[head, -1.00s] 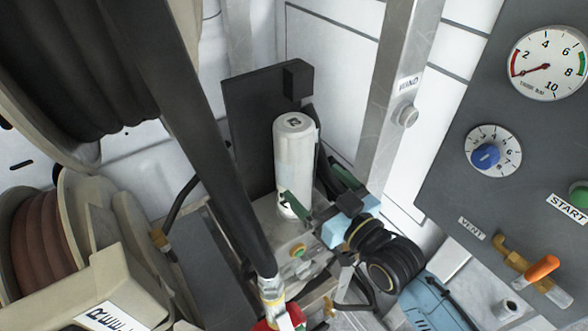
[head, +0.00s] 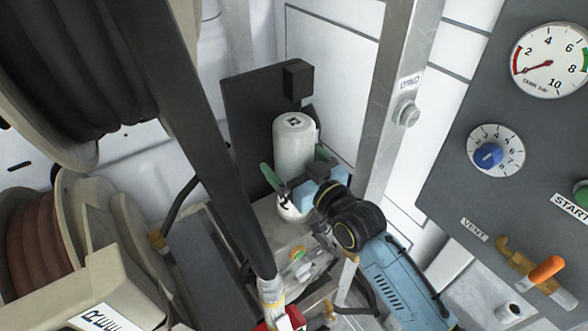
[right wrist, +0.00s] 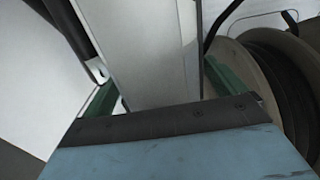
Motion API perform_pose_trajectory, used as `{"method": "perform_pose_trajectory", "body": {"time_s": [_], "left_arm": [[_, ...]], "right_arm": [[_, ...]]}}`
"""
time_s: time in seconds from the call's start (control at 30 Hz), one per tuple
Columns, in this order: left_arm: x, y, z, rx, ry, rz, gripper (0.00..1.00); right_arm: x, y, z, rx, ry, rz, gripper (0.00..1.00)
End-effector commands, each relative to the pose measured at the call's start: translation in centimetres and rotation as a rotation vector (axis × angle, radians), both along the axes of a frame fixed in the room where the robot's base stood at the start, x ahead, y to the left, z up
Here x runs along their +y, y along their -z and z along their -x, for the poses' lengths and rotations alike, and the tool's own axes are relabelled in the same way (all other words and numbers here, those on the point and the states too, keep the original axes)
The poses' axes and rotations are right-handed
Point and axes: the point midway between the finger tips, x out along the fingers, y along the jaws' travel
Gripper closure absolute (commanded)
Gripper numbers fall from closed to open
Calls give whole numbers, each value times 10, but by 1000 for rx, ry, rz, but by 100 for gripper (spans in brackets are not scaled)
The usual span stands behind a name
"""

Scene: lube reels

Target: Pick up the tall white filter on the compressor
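The tall white filter (head: 293,145) stands upright on the compressor (head: 295,235), in front of a black plate, with a dark mark on its top. My right gripper (head: 293,160) is open, its green fingers spread to the left and right sides of the filter at lower-middle height. Its blue-grey palm and wrist cover part of the filter's lower right. Contact is not clear. In the right wrist view the gripper (right wrist: 165,95) has its fingers apart, with a pale, flat-looking upright shape between them; I cannot tell if that is the filter. My left gripper is out of view.
A control panel (head: 490,100) with gauge and dial fills the right side. Hose reels (head: 70,130) crowd the left. A thick black bar (head: 205,150) slants down left of the filter.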

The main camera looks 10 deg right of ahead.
Motion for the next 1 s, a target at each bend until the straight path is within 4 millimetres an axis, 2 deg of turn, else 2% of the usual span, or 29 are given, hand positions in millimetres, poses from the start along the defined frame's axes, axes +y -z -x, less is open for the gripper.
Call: {"method": "perform_pose_trajectory", "body": {"time_s": [0.07, 0.47, 0.77, 0.87, 1.0], "left_arm": [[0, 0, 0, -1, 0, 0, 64], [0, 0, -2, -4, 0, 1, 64], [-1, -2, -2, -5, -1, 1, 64], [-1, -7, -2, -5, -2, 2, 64], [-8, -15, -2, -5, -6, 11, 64]], "right_arm": [[0, 0, 0, 0, 0, 0, 13], [0, 0, 0, 0, 0, 0, 65], [0, -8, 0, -6, 0, -3, 66], [0, -22, 0, -8, 0, -4, 66], [0, -52, 0, -9, 0, -4, 66]]}}
